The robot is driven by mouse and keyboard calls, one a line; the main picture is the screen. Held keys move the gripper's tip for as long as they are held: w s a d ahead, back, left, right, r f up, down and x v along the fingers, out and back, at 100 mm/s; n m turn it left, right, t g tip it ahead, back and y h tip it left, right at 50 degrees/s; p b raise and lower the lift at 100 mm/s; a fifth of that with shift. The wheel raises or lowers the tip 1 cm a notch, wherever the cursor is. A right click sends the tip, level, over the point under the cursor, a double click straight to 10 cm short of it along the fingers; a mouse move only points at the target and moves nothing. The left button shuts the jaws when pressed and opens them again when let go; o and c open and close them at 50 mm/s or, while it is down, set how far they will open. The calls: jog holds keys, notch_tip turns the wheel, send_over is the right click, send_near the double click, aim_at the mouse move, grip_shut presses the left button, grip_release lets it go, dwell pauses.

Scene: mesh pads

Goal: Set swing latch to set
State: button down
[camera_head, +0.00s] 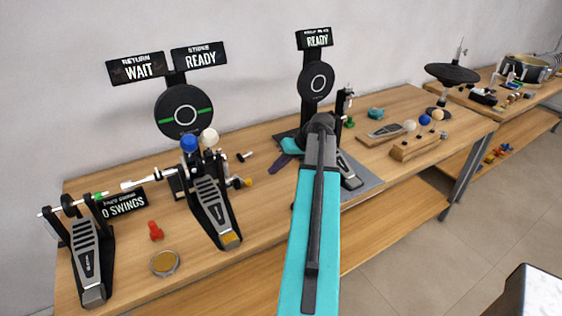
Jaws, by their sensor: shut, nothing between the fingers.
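No part is readably labelled as the swing latch, and I cannot tell which one it is. The left pedal station has a black pedal (213,205), a blue-topped beater (189,144) and a round black pad (184,111) with green marks. Its signs read RETURN WAIT (137,68) and READY (200,57).
Another pedal (92,254) stands front left by a 0 SWINGS sign (123,204). A wooden block with balls (419,146) stands to the right.

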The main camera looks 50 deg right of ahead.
jog(key=w+a+f+p, duration=0.2)
jog(key=w+a+p, duration=0.1)
jog(key=a, duration=0.1)
jog(key=shift+w+a+f, duration=0.25)
jog(key=shift+w+f, duration=0.15)
dwell(0.4)
jog(key=shift+w+a+b, duration=0.1)
jog(key=shift+a+b, duration=0.5)
jog(key=shift+a, duration=0.15)
jog(key=shift+d, duration=0.1)
